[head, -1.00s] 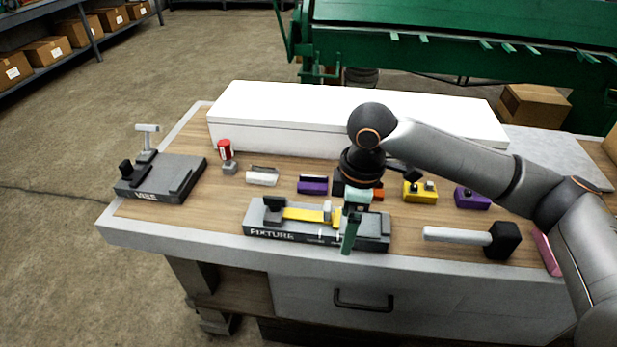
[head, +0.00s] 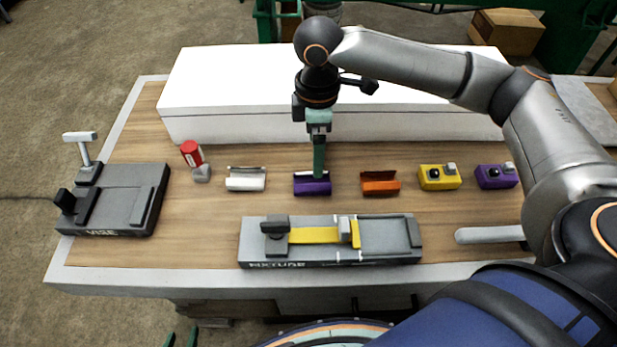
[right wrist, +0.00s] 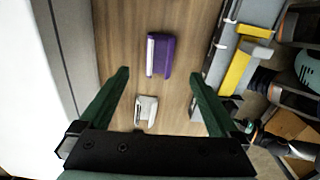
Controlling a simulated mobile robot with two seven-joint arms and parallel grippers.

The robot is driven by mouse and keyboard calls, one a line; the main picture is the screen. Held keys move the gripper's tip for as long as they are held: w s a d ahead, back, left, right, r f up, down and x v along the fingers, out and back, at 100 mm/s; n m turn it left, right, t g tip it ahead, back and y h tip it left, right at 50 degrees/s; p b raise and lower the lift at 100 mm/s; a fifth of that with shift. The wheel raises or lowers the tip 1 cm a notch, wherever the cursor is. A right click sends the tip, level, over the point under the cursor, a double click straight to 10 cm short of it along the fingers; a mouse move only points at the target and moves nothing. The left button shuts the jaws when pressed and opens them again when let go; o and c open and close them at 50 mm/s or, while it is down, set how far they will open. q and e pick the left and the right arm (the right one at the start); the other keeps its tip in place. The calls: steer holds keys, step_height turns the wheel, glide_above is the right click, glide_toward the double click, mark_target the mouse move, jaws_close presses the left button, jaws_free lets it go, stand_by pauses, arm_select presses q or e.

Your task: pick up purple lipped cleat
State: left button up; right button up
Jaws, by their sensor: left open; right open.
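The purple lipped cleat (head: 312,189) lies on the wooden bench top, between a white cleat (head: 246,184) and an orange cleat (head: 380,188). My right gripper (head: 319,174) points down over it, seen edge-on in the head view. In the right wrist view the green fingers (right wrist: 160,76) are wide apart and empty. The purple cleat (right wrist: 165,56) shows between and beyond their tips, with its pale lip at the left. Whether the fingers reach its height is hard to tell. My left gripper (head: 181,338) is open and empty at the bottom edge of the head view.
A fixture (head: 330,257) holding a yellow strip lies in front of the cleat. A long white box (head: 330,125) stands behind it. A vise (head: 120,215) and red-topped item (head: 193,155) are left; yellow (head: 437,182) and purple (head: 490,180) blocks are right.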

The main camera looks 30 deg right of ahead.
glide_toward(312, 177)
steer(key=shift+s+a+f, duration=0.2)
steer(key=shift+s+f, duration=0.7)
steer(key=shift+s, duration=0.25)
steer(key=f, duration=0.5)
steer(key=shift+w+a+f+b, duration=0.15)
steer(key=shift+a+f+b, duration=0.15)
steer(key=shift+b, duration=0.1)
steer(key=c, duration=1.4)
steer(key=shift+r, duration=0.1)
steer(key=shift+c, duration=0.2)
